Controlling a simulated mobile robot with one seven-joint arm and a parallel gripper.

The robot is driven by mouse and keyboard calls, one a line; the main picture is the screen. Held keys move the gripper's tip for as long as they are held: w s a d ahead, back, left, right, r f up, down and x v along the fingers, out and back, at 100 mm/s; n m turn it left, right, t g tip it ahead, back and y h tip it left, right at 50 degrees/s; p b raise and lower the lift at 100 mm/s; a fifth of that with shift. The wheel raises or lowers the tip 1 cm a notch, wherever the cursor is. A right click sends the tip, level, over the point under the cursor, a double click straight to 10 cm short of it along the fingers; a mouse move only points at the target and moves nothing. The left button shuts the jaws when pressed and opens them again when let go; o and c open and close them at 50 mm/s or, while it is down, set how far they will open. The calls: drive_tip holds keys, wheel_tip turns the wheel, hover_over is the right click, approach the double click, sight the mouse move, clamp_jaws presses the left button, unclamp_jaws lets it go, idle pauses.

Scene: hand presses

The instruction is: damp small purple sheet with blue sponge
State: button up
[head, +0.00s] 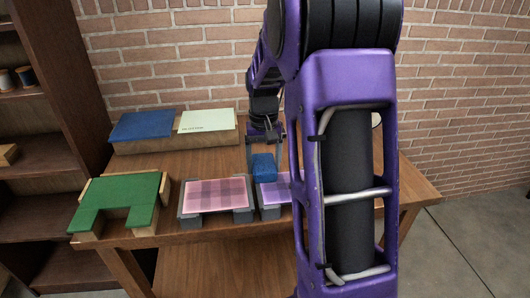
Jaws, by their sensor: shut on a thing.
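My gripper (262,140) points down over the wooden table and is shut on the blue sponge (263,165). The sponge is at the back part of the purple sheet (268,192). I cannot tell whether it touches the sheet or hangs just above it. The purple sheet lies on a dark grey stand, and my purple arm hides its right part.
A pink checked sheet (217,193) lies on a grey stand to the left. A green notched board (120,196) stands farther left. A blue sheet (143,125) and a pale green sheet (207,120) rest on a wooden block behind. Shelves (40,150) stand at left.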

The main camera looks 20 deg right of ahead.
drive_tip(key=shift+r+p, duration=0.4)
drive_tip(key=shift+r, duration=1.15)
drive_tip(key=shift+d, duration=0.1)
